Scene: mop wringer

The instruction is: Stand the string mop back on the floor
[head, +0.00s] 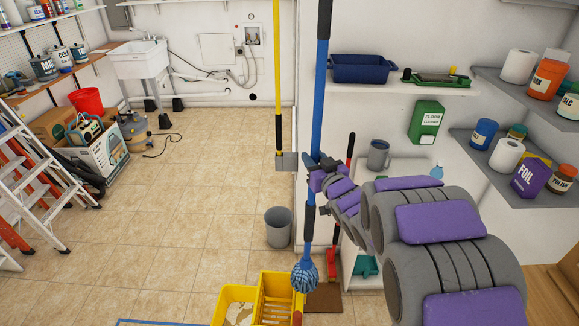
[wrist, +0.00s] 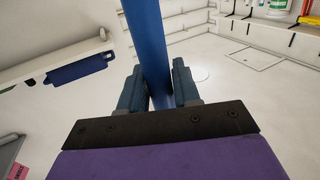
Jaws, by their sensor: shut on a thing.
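The string mop has a long blue handle (head: 319,100) and a blue string head (head: 305,276). It stands upright in the head view, its head hanging at the right edge of the yellow mop bucket (head: 232,300) with its wringer (head: 275,296). I cannot tell whether the head touches anything. My gripper (head: 318,173) is shut around the handle at mid-height. In the wrist view the handle (wrist: 146,40) passes between the two fingers of my gripper (wrist: 160,90).
A yellow pole (head: 278,80) with a grey end stands left of the handle. A grey bin (head: 278,227) is on the floor behind. Shelves (head: 400,88) and a wall corner are close on the right. A ladder (head: 35,180) stands left. The tiled floor (head: 180,215) between is open.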

